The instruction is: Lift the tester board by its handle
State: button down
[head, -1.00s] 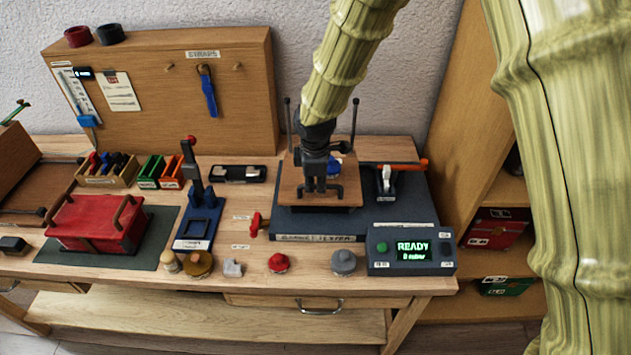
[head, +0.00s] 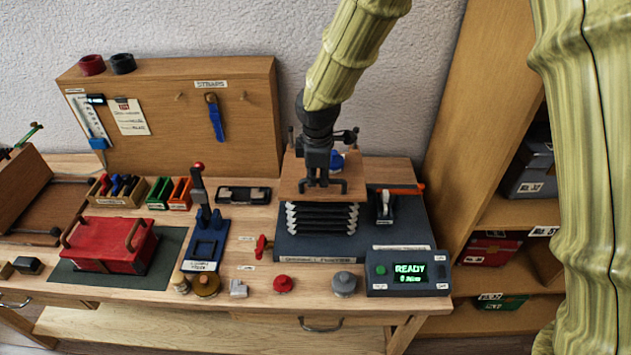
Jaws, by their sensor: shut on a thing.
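The tester board (head: 290,185) is a brown wooden plate on top of the dark tester base (head: 400,232). It stands raised above the base, with black pleated bellows (head: 322,218) stretched out beneath it. A dark bar handle (head: 345,186) is on the board's top near its front edge. My gripper (head: 322,180) comes down from above and is shut on this handle. Its fingers partly hide the handle and the middle of the board. A blue part (head: 337,160) shows behind the gripper.
The display box (head: 408,272) reading READY stands at the base's front right. A red knob (head: 283,284) and grey knob (head: 344,283) lie in front. A blue lever stand (head: 206,245) and red case (head: 108,243) are left.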

notch_tip(320, 180, up, 2)
jog(key=shift+r+p, duration=0.1)
jog(key=shift+p, duration=0.2)
jog(key=c, duration=1.5)
grip_release()
jog(key=shift+o, duration=0.2)
notch_tip(320, 180, up, 12)
jog(key=s, duration=0.2)
jog(key=shift+s+f, duration=0.15)
jog(key=shift+f, duration=0.05)
